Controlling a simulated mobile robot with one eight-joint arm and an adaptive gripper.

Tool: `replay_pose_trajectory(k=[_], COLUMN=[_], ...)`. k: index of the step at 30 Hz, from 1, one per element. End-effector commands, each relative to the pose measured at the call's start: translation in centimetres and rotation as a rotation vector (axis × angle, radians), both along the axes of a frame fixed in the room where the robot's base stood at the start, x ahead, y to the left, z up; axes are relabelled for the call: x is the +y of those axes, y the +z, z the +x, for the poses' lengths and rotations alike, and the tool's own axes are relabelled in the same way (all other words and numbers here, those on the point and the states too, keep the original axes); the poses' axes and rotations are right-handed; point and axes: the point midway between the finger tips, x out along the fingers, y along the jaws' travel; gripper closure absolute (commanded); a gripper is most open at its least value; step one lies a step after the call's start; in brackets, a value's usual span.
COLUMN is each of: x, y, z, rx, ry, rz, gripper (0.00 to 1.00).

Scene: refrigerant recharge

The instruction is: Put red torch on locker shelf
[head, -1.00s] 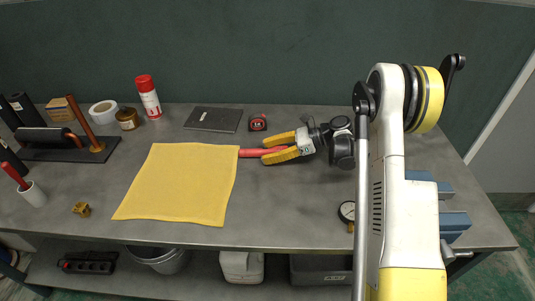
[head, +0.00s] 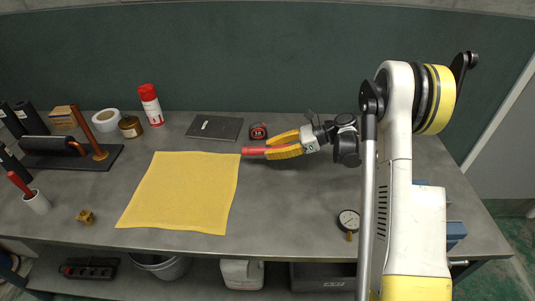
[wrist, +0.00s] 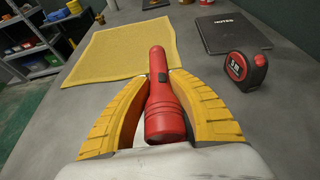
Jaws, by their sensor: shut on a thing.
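The red torch (wrist: 162,95) is between the yellow fingers of my gripper (wrist: 160,105) in the wrist view, with its narrow end pointing away from the wrist. In the head view the torch (head: 254,150) sticks out to the left of my gripper (head: 284,145), which is shut on it. It is over the workbench, just right of the yellow cloth. I cannot tell whether it touches the bench top. A shelving unit with bins (wrist: 30,48) shows at the far left of the wrist view; I cannot tell if it is the locker.
The yellow cloth (head: 182,192) lies flat on the bench. A tape measure (head: 258,131) and a dark notebook (head: 215,127) lie behind the torch. A red spray can (head: 150,104) stands at the back. A gauge (head: 348,221) lies front right.

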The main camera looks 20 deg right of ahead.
Motion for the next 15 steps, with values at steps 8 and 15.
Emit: replay_pose_trajectory(k=[8, 15], x=[-6.7, -9.8], y=[4.2, 5.9], z=[-1.3, -2.0], rx=[0.000, -0.001], ry=[-0.005, -0.004], rz=[0.000, 0.000], gripper=[1.00, 1.00])
